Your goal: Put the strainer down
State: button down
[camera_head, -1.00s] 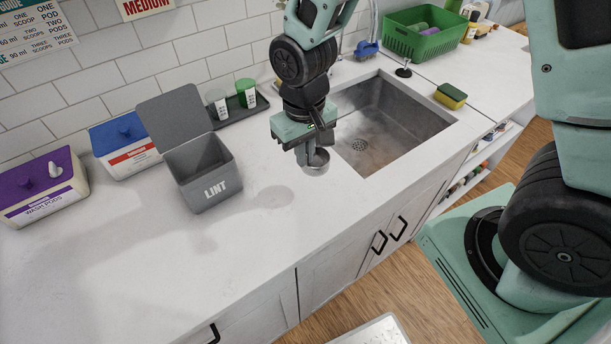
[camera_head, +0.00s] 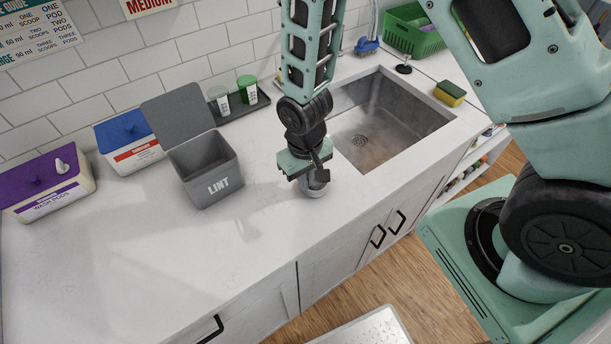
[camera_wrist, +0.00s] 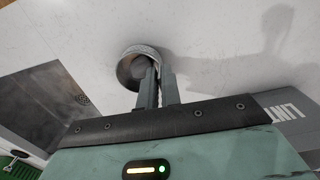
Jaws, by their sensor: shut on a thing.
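The strainer (camera_head: 314,188) is a small round grey metal cup. It is at my gripper (camera_head: 311,176), low over the white counter just left of the sink. In the wrist view the strainer (camera_wrist: 131,71) shows its round rim and hollow inside, with my gripper's fingers (camera_wrist: 156,80) shut on its near wall. In the head view the gripper hides part of it. I cannot tell for sure whether its base touches the counter.
The grey sink (camera_head: 400,110) lies to the right. An open grey LINT bin (camera_head: 212,180) stands to the left, with white tubs, blue-lidded (camera_head: 128,143) and purple-lidded (camera_head: 48,190), beyond it. A green-capped cup (camera_head: 248,90) stands behind. The front counter (camera_head: 210,275) is clear.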

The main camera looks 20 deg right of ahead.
jog(key=shift+f, duration=0.15)
jog(key=c, duration=1.6)
grip_release()
notch_tip(320, 180, up, 11)
jog(key=b, duration=0.3)
jog(key=s+a+r+n, duration=0.1)
jog(key=s+r+n, duration=0.1)
jog(key=s+r, duration=0.3)
jog(key=s+a+r+n, duration=0.2)
jog(key=s+r, duration=0.3)
jog(key=s, duration=0.6)
jog(key=shift+s+a+r+n+y, duration=0.15)
jog(key=shift+s+a+n+y, duration=0.15)
jog(key=shift+n, duration=0.5)
